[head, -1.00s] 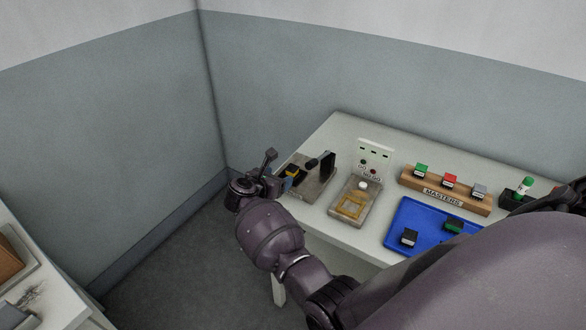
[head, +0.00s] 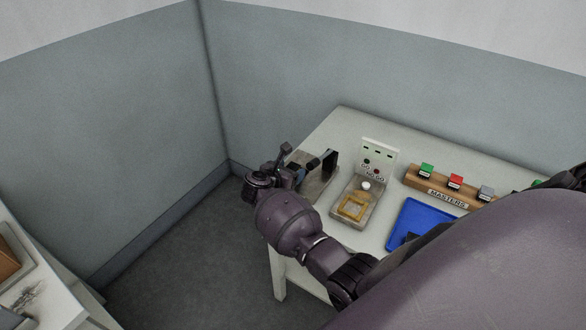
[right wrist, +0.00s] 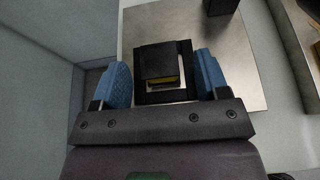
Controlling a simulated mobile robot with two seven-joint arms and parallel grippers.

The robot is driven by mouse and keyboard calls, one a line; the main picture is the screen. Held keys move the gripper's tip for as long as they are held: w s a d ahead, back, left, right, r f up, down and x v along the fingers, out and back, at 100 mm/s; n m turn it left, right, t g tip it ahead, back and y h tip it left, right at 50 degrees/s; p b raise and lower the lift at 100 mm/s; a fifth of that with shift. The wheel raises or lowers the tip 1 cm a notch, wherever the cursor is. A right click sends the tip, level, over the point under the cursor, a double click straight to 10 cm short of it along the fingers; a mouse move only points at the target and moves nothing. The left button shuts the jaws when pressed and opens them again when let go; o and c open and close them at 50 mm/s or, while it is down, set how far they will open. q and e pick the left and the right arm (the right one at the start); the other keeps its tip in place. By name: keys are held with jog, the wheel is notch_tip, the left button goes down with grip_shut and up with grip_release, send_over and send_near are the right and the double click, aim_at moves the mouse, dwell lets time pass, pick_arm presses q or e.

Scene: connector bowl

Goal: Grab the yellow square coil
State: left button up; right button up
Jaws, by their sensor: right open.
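My right gripper (head: 290,173) is over the left fixture plate on the table. In the right wrist view my right gripper (right wrist: 165,80) is open, with one blue finger on each side of a black block (right wrist: 160,62). A thin yellow strip (right wrist: 166,84), perhaps part of a coil, shows under the block's edge inside a black frame. I cannot tell whether the fingers touch it. In the head view my gripper hides this block. My left gripper is not in view.
A metal plate (right wrist: 240,80) carries the black block. A white panel (head: 378,152), a wooden MASTERS rack (head: 430,185) with several coloured connectors and a blue tray (head: 405,221) stand to the right. My arm covers part of the tray.

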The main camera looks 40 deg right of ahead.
jog(key=c, duration=1.1)
jog(key=shift+r, duration=0.1)
